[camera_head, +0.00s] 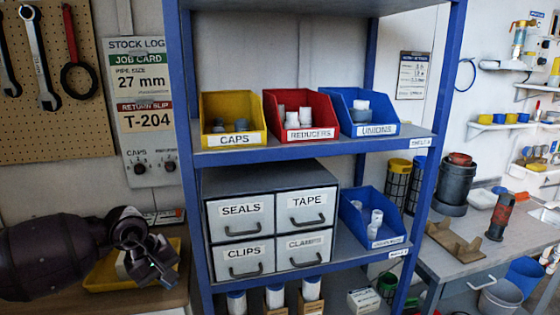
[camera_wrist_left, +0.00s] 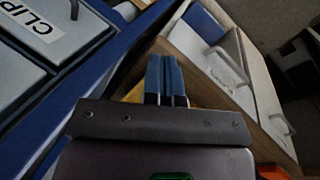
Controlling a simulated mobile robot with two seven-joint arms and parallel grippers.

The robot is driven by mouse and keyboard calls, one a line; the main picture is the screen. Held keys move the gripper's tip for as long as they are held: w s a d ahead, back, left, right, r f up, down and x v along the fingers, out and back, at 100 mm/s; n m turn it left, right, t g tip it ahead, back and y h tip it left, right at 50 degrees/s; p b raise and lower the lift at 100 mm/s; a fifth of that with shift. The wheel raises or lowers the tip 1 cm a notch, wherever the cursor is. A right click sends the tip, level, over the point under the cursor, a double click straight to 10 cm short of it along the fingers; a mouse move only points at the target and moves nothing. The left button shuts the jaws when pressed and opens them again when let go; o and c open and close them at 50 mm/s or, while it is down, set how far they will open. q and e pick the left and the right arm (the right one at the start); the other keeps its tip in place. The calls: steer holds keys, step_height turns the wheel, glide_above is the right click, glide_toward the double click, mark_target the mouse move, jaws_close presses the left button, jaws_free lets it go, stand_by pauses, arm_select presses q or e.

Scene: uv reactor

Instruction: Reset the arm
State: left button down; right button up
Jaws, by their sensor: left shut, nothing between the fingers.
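My left arm comes in from the lower left in the head view. Its gripper (camera_head: 165,272) hangs over the wooden bench, in front of a yellow tray (camera_head: 103,273) and left of the blue shelf post. In the left wrist view the two blue fingers of the gripper (camera_wrist_left: 167,72) are close together, with nothing held between them. My right arm and gripper do not show.
The blue shelving unit (camera_head: 184,150) stands just right of my left gripper. It holds yellow, red and blue bins and a grey drawer cabinet (camera_head: 270,172). A pegboard (camera_head: 50,135) with wrenches hangs behind. A grey bench (camera_head: 455,258) is at right.

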arm_select(q)
steer(key=s+d+f+n+t+h+b, duration=0.1)
steer(key=s+d+f+n+t+h, duration=0.15)
steer(key=s+d+n+h, duration=0.45)
steer(key=s+d+f+n+t+h+b, duration=0.1)
steer(key=s+d+f+n+h+b, duration=0.2)
steer(key=d+n+h, duration=0.7)
steer(key=s+a+f+n+t+y, duration=0.1)
steer(key=a+f+n+t+y, duration=0.45)
steer(key=n, duration=0.85)
steer(key=s+a+f+n+t+y, duration=0.2)
steer(key=a+f+n+t+y, duration=0.4)
steer(key=n, duration=0.8)
steer(key=s+a+f+n+g+y+b, duration=0.1)
steer(key=s+a+f+n+g+y, duration=0.2)
steer(key=s+f+n, duration=0.3)
steer(key=s+a+f+n+g+y+b, duration=0.1)
steer(key=s+a+f+n+g+y, duration=0.2)
steer(key=s+a+f+n+y, duration=0.2)
steer(key=s+f+n, duration=0.1)
steer(key=s+n, duration=0.2)
steer(key=n, duration=0.4)
steer(key=shift+f+y, duration=0.35)
steer(key=shift+f, duration=0.05)
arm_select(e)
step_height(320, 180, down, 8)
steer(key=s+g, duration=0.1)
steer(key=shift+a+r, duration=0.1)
